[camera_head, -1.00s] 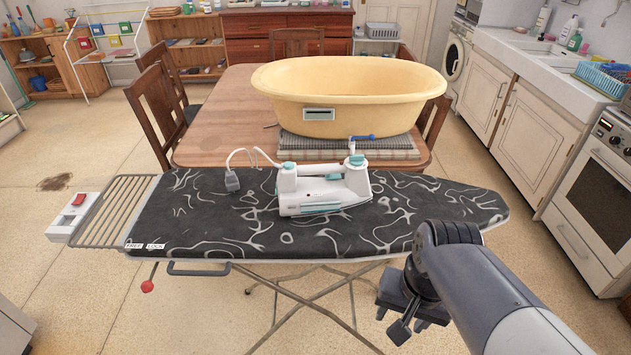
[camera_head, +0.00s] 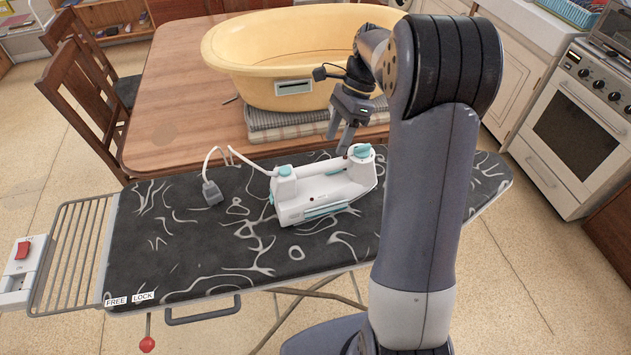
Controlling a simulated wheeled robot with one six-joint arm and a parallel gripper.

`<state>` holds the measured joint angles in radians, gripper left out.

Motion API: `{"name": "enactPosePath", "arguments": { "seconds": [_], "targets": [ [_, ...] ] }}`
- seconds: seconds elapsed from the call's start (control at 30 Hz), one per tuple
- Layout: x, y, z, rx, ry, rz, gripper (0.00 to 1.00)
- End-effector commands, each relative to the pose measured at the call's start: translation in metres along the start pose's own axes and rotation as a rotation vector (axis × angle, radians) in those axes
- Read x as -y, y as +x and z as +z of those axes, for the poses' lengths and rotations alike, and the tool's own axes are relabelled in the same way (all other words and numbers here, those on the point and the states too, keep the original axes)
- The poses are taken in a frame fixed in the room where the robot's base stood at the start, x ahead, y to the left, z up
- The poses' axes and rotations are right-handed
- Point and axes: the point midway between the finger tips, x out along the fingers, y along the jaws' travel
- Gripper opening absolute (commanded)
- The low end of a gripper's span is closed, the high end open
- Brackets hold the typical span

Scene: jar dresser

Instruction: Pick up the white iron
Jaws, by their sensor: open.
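The white iron (camera_head: 325,190) with teal parts lies on the dark patterned ironing board (camera_head: 190,245), right of the board's middle. Its white cord runs left to a grey plug (camera_head: 212,193) on the board. My gripper (camera_head: 340,146) hangs above the iron's right part, behind its handle in the picture, fingers pointing down. It is open and holds nothing. I cannot tell whether a fingertip touches the iron. My arm hides the right part of the board.
A large yellow tub (camera_head: 240,75) stands on folded cloths (camera_head: 270,130) on the wooden table (camera_head: 170,110) behind the board. A metal rack (camera_head: 72,255) with a red-switched box (camera_head: 22,262) extends at the left end. Wooden chairs (camera_head: 80,90) stand at left, a white stove (camera_head: 580,120) at right.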

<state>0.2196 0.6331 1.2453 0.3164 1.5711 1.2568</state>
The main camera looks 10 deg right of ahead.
Motion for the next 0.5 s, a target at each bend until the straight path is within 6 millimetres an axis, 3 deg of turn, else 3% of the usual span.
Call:
{"name": "enactPosePath", "arguments": {
  "seconds": [0.2, 0.5],
  "targets": [
    [-0.001, 0.035, 0.001, 0.001, -0.001, 0.003, 0.51],
    [0.000, 0.062, 0.002, 0.000, -0.002, 0.004, 0.51]
  ]
}}
